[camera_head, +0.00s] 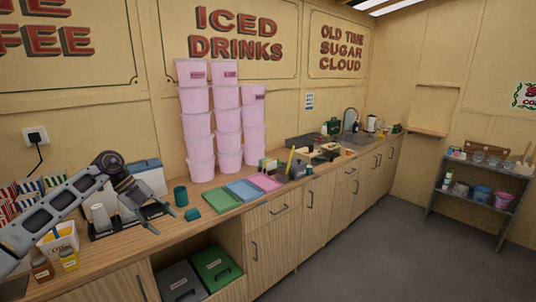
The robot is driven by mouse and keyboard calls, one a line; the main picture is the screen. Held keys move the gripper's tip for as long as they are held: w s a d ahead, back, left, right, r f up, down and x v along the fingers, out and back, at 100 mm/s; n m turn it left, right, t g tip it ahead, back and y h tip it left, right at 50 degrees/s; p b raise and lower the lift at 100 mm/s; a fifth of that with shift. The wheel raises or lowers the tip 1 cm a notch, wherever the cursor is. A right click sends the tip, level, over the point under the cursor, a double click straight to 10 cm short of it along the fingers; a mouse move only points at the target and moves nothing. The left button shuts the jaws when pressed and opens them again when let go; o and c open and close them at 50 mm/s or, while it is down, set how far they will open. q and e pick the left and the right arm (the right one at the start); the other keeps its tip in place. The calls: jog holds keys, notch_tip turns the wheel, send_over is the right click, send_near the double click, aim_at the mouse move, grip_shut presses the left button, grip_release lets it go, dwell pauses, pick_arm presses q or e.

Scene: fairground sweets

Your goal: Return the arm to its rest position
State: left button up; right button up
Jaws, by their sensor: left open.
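My left arm (62,205) comes in from the left over the wooden counter (165,236) and bends down at a dark joint. My left gripper (147,216) is open and points down near a dark rack holding pale cups (101,216). I see nothing held in it. A dark green cup (180,196) stands just to its right, apart from it. Whether the fingers touch the rack is too small to tell. My right gripper is not in view.
A small teal piece (193,214) and green (222,199), blue (243,190) and pink (266,182) trays lie to the right. Tall stacks of pink tubs (198,125) stand against the wall. The floor (370,245) is clear.

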pick_arm(q)
jog(key=w+d+f+n+t+h, duration=0.35)
jog(key=d+f, duration=0.25)
jog(key=f, duration=0.3)
jog(key=w+d+f+n+t+h, duration=0.2)
jog(key=w+d+f+t+h, duration=0.15)
jog(key=d+f, duration=0.45)
jog(key=s+a+f+n+t+y, duration=0.2)
jog(key=s+a+f+n+y, duration=0.15)
jog(key=f, duration=0.65)
jog(key=s+a+f+n+t+y, duration=0.1)
jog(key=s+a+f+n+y, duration=0.2)
jog(key=f, duration=0.8)
jog(key=s+a+f+n+t+y, duration=0.1)
jog(key=s+f+n+t, duration=0.3)
jog(key=f, duration=0.6)
jog(key=s+a+f+n+g+y, duration=0.3)
jog(key=s+f+n+g+y, duration=0.3)
jog(key=s+f, duration=1.6)
jog(key=s+d+f+g, duration=0.1)
jog(key=s+f+g, duration=0.1)
jog(key=s, duration=0.8)
jog(key=s+d+f+n+g, duration=0.1)
jog(key=s+f+g, duration=0.2)
jog(key=s, duration=0.8)
jog(key=s+d+f+n+g, duration=0.1)
jog(key=s+d+f+g, duration=0.1)
jog(key=s, duration=0.9)
jog(key=shift+f+g, duration=0.3)
jog(key=shift+f, duration=0.35)
